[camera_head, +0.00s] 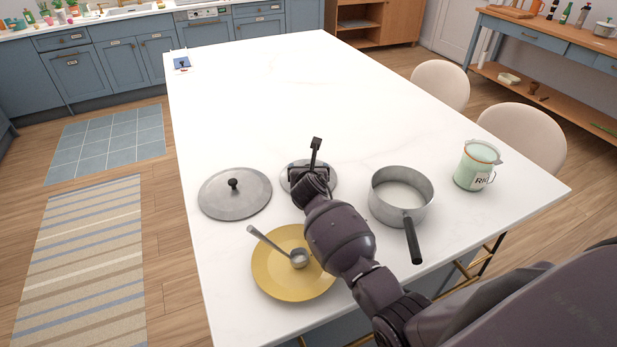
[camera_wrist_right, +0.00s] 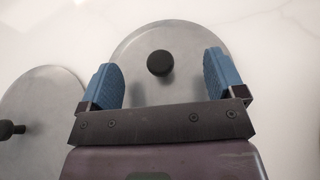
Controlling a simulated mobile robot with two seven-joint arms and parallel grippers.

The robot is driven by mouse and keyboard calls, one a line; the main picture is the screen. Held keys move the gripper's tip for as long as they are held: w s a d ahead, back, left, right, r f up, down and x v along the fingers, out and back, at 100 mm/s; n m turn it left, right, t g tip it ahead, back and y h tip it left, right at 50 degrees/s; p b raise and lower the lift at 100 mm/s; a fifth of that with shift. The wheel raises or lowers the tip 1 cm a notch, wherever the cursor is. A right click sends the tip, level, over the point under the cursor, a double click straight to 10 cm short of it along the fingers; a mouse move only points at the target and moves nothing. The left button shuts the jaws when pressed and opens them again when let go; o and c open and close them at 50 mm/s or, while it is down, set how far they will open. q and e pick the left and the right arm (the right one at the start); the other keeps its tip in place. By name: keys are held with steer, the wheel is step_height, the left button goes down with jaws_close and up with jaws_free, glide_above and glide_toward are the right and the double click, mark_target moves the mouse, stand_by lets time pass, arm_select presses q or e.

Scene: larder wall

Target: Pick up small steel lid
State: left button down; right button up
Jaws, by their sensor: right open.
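The small steel lid (camera_head: 325,186) lies on the white table, partly hidden behind my right gripper in the head view. In the right wrist view the small steel lid (camera_wrist_right: 185,42) shows its round black knob (camera_wrist_right: 160,63). My right gripper (camera_head: 314,160) is over the lid. In the right wrist view its blue fingers (camera_wrist_right: 160,78) are open, one to each side of the knob and apart from it. I cannot tell how high the fingertips are above the lid. My left gripper is in neither view.
A larger steel lid (camera_head: 235,203) lies to the left, close to the small one. A gold plate (camera_head: 275,283) with a ladle (camera_head: 272,243) on it is in front. A steel saucepan (camera_head: 386,211) and a green canister (camera_head: 475,168) stand to the right.

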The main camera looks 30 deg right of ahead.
steer(key=shift+x, duration=1.2)
steer(key=shift+s+f, duration=0.1)
steer(key=c, duration=1.7)
